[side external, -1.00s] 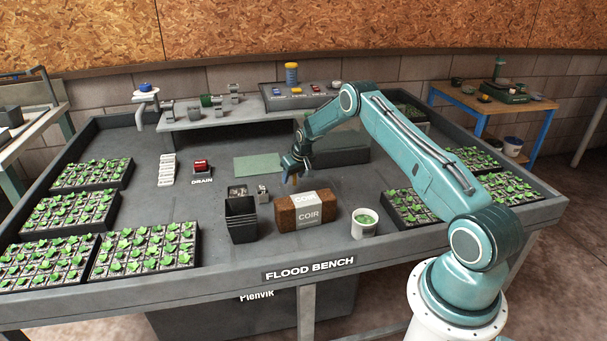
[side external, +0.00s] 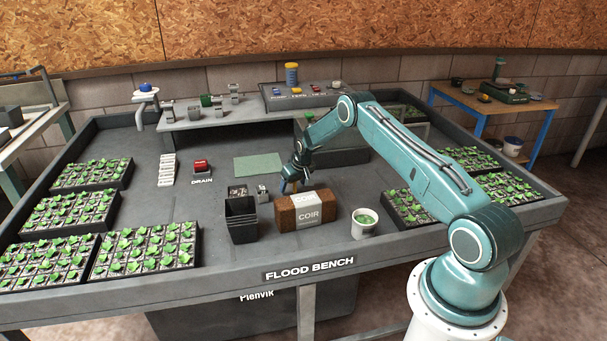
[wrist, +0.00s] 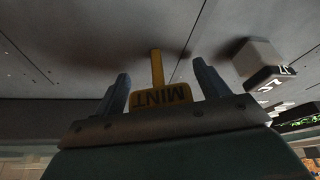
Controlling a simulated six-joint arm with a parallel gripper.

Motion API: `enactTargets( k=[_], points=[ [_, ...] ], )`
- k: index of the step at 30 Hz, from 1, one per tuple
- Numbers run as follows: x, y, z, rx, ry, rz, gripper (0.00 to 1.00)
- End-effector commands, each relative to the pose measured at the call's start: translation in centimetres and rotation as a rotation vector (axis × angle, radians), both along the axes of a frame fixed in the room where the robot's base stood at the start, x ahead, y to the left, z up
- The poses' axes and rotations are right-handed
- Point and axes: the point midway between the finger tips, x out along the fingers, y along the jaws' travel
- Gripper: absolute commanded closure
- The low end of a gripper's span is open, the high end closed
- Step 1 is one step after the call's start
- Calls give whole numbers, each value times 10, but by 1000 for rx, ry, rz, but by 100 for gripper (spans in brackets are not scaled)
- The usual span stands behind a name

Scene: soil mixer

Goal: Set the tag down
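The yellow tag (wrist: 162,97), lettered MINT, shows in the wrist view between my gripper's fingers, with its narrow stake pointing away over the grey bench surface. A gap shows on each side between the tag and the two blue-grey fingers. My gripper (wrist: 163,88) looks open around it. In the side view my gripper (side external: 291,186) is low over the bench, just behind the left end of the coir brick (side external: 307,210). I cannot make out the tag there. Whether the tag touches the bench is not clear.
Black pots (side external: 241,220) stand left of the coir brick and a white tub (side external: 364,223) stands right. A green mat (side external: 258,164) lies behind. Seedling trays (side external: 145,247) line the bench sides. A pale block with a lettered label (wrist: 262,65) shows in the wrist view.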

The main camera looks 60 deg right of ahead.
Motion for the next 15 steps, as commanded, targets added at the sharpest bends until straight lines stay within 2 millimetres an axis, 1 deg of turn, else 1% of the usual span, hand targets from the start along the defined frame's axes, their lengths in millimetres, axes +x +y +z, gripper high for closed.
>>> enactTargets(
  k=[8,15],
  points=[
    [0,0,2,0,0,0,26],
    [-3,1,13,0,-1,0,26]
  ],
)
